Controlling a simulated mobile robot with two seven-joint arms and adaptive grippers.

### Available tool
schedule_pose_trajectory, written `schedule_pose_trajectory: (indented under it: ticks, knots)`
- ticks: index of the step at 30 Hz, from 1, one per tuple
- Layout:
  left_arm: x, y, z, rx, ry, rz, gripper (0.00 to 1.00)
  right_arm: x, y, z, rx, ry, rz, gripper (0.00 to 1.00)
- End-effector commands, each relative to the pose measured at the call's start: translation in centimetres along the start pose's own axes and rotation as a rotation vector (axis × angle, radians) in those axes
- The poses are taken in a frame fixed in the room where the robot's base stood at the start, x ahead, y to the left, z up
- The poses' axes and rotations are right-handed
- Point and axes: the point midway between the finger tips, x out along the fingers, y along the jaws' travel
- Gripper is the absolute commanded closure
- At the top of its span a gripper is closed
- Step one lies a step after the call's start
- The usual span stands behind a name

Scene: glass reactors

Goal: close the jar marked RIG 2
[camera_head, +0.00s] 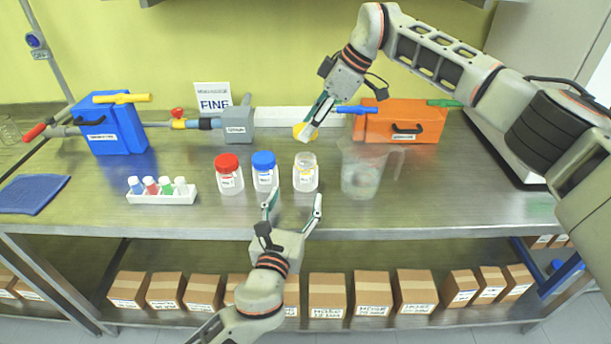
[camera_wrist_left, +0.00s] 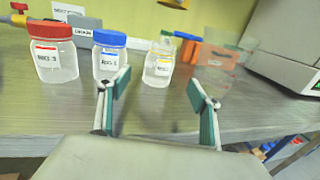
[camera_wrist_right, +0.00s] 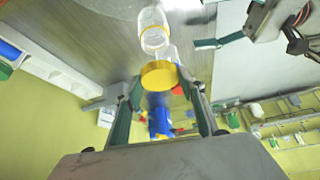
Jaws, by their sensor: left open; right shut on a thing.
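A yellow lid (camera_head: 301,131) is held by my right gripper (camera_wrist_right: 160,88), behind and above the open jar in the head view; the lid also shows in the right wrist view (camera_wrist_right: 160,75). My left gripper (camera_head: 294,206) is open and empty, in front of the jars near the bench's front edge.
A red-capped jar (camera_head: 229,176) and a blue-capped jar (camera_head: 264,174) stand left of the open jar. A clear beaker (camera_head: 361,176) stands close on its right. A white vial rack (camera_head: 162,198), blue box (camera_head: 110,128) and orange box (camera_head: 405,122) are further off.

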Motion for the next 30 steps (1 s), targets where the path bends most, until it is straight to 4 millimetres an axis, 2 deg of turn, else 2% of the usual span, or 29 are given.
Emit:
schedule_pose_trajectory:
  ticks: [9,15,21,30]
  knots:
    - [5.8,0.0,0.1,0.0,-0.001,0.0,0.36,0.0,0.0,0.0,0.0,0.0,0.0,0.69]
    - [8.3,-0.1,0.0,-0.001,0.0,-0.001,0.36,0.0,0.0,0.0,0.0,0.0,0.0,0.69]
    - [9.3,0.0,0.0,-0.001,0.001,-0.002,0.36,0.0,0.0,0.0,0.0,0.0,0.0,0.69]
    - [9.4,0.0,0.0,-0.001,0.001,-0.001,0.36,0.0,0.0,0.0,0.0,0.0,0.0,0.69]
